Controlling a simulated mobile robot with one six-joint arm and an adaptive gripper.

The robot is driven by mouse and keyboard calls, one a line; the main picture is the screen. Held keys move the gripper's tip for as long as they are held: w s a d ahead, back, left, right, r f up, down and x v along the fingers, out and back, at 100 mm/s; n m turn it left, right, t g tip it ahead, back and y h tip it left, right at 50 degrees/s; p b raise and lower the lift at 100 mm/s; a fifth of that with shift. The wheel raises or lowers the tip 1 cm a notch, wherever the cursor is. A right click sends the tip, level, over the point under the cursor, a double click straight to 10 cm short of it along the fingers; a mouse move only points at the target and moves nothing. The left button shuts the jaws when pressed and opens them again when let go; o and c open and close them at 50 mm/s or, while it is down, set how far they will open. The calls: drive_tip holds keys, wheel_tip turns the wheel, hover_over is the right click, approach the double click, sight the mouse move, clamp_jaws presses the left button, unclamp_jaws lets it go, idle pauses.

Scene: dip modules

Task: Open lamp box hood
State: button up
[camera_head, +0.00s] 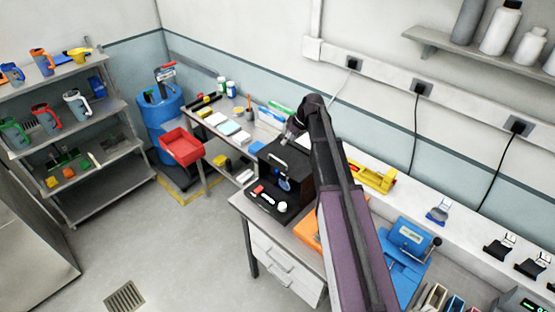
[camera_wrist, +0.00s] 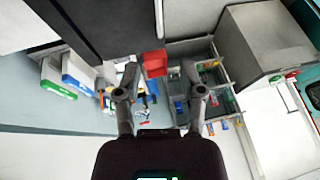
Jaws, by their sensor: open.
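The lamp box (camera_head: 292,160) is a black box on the near bench, left of my arm. A small light strip, perhaps a handle, shows on its dark upper panel. A blue item (camera_head: 284,184) shows at its dark front. I cannot tell the hood apart from the body clearly. My gripper (camera_head: 294,128) is at the box's upper back edge, partly hidden by my arm; contact cannot be told. In the wrist view my gripper (camera_wrist: 160,75) has its fingers spread with nothing between them. A large dark surface (camera_wrist: 105,25) at the top left may be the box.
Small red and white items (camera_head: 259,189) lie in front of the box. A yellow tool (camera_head: 372,178) and a blue device (camera_head: 410,240) stand right of my arm. A red bin (camera_head: 181,147) and a blue drum (camera_head: 160,108) are further left. The floor at front left is clear.

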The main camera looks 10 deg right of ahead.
sight(276, 158)
drive_tip(key=shift+b+x, duration=4.5)
drive_tip(key=shift+x, duration=0.8)
clamp_jaws()
drive_tip(key=shift+a, duration=0.1)
